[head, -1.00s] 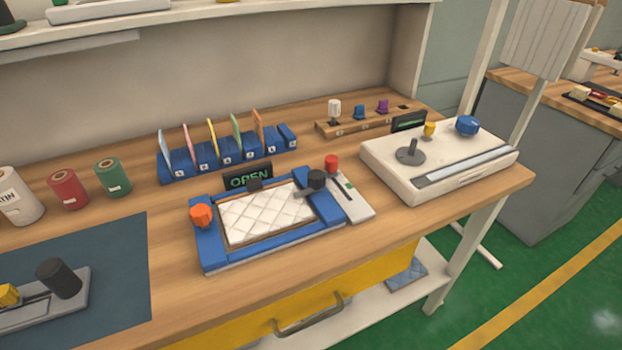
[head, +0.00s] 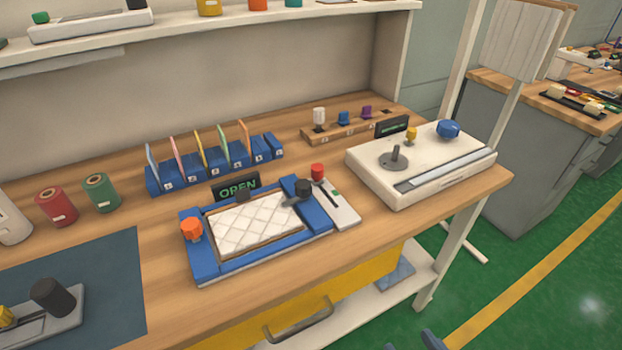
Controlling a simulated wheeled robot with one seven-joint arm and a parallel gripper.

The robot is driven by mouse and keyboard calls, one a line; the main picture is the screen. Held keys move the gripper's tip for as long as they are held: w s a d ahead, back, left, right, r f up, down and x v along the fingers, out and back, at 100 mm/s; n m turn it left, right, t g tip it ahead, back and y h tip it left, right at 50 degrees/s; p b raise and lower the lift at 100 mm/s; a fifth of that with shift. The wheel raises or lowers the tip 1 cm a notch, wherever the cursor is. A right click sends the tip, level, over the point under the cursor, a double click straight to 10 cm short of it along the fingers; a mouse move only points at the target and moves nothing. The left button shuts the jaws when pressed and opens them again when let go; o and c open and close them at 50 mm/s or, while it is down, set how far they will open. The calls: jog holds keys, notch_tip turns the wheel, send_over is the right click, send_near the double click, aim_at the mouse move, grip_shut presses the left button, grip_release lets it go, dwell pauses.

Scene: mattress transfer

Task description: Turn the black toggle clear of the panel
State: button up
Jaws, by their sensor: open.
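The black toggle (head: 303,188) sits at the upper right corner of the blue frame (head: 200,262). Its grey bar points left, over the corner of the white quilted panel (head: 252,222). The panel lies flat inside the frame. An orange knob (head: 191,229) stands on the frame's left side. A sign (head: 237,187) behind the frame reads OPEN. A dark blue-grey tip, apparently part of my gripper (head: 432,340), shows at the bottom edge, well away from the toggle and in front of the bench. Most of the gripper is out of view.
A red knob (head: 317,171) stands on a grey slider plate right of the frame. A white box (head: 420,165) with knobs and a lever is further right. A row of blue card holders (head: 215,165) stands behind. A shelf (head: 250,35) overhangs the back. Bare wood lies in front.

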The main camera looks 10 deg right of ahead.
jog(key=w+a+r+n+y+p, duration=0.1)
jog(key=w+a+r+n+y, duration=0.15)
jog(key=w, duration=1.15)
jog(key=n+g+y+p, duration=0.1)
jog(key=n+g+y, duration=0.1)
send_near(305, 185)
jog(key=x, duration=0.2)
jog(key=shift+w+f, duration=0.25)
jog(key=shift+f, duration=0.05)
jog(key=shift+w+a+f+p, duration=0.1)
jog(key=shift+w+a+p, duration=0.25)
jog(key=shift+w, duration=0.15)
jog(key=shift+t+y, duration=0.25)
jog(key=shift+t, duration=0.05)
jog(key=shift+p+x, duration=0.5)
jog(key=shift+x, duration=2.95)
jog(key=shift+f, duration=0.1)
jog(key=shift+c, duration=0.2)
jog(key=c, duration=0.9)
